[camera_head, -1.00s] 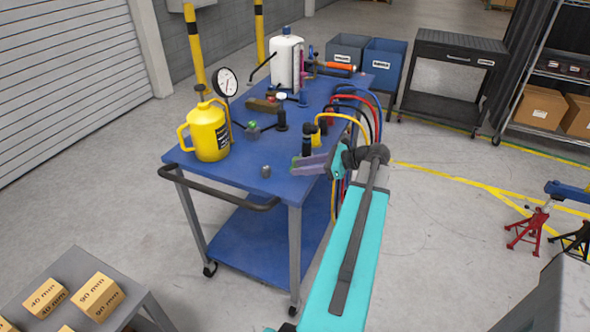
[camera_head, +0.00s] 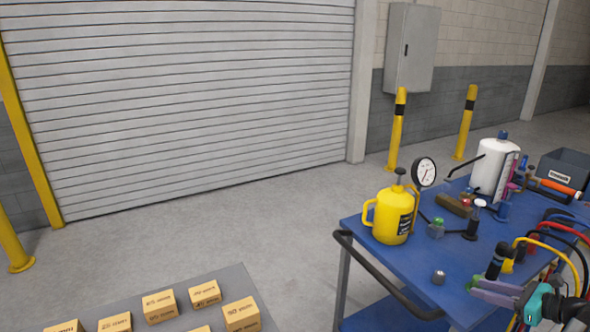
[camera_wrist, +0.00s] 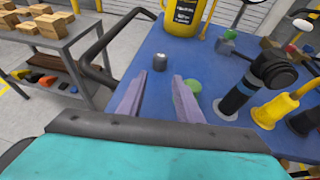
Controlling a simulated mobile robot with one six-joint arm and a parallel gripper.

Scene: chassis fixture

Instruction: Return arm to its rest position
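My gripper (camera_head: 494,291) is at the lower right of the head view, over the front right part of the blue cart (camera_head: 362,231). In the wrist view its two purple fingers (camera_wrist: 158,98) are spread apart with nothing between them. A small grey metal cylinder (camera_wrist: 160,62) stands on the cart top beyond the fingertips; it also shows in the head view (camera_head: 438,277). A green round thing (camera_wrist: 193,86) is partly hidden behind the right finger. A black and blue cylindrical tool (camera_wrist: 250,88) stands close to the right of the fingers. Most of my arm is out of the head view.
A yellow jug (camera_head: 393,216), a dial gauge (camera_head: 424,172) and a white canister (camera_head: 491,168) stand on the cart. Hoses (camera_head: 560,233) arch at its right edge. A grey table (camera_head: 215,283) with several boxes is at lower left. Open floor lies before the shutter.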

